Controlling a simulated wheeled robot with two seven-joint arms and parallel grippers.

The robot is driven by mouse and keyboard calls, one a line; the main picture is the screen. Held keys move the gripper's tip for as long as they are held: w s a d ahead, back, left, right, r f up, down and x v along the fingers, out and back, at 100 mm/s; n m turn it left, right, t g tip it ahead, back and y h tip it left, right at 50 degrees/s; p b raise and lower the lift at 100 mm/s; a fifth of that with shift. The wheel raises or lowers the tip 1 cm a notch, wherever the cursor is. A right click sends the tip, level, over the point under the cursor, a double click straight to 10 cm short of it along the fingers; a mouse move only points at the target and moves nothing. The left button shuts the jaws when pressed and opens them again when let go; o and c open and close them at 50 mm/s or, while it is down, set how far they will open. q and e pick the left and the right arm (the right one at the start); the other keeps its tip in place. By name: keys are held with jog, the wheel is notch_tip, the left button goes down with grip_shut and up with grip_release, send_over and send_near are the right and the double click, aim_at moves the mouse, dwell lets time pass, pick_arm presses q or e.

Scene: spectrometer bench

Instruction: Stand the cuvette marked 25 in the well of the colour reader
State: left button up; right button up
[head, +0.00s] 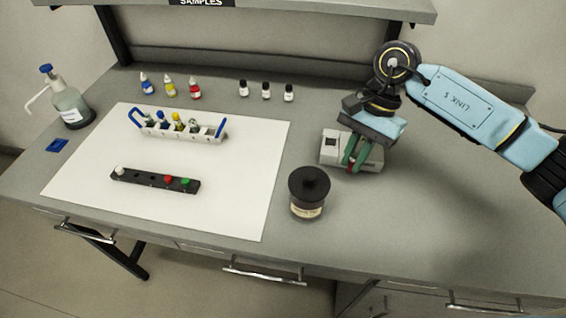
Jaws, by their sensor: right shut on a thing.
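The colour reader (368,161) is a small pale box with a dark square on its top left, right of the white mat. My right gripper (352,166) points down in front of it, its green fingers covering part of the box. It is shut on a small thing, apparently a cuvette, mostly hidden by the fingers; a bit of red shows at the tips. I cannot read any 25 on it, nor tell whether it touches the reader. A white rack (185,131) with blue ends holds several small vessels with coloured tops. My left gripper is out of view.
Small bottles line the back; a pump bottle (70,108) stands left. The bench's right side is clear.

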notch_tip(320, 180, up, 4)
jog(key=w+d+m+t+y+p, duration=0.15)
jog(key=m+t+p, duration=0.25)
jog(key=m, duration=0.8)
jog(key=shift+h, duration=0.25)
notch_tip(320, 180, down, 10)
jog(key=shift+f, duration=0.1)
jog(key=shift+f, duration=0.2)
jog(key=o, duration=0.7)
jog(key=shift+r, duration=0.1)
jog(key=shift+o, duration=0.2)
jog(key=shift+r, duration=0.1)
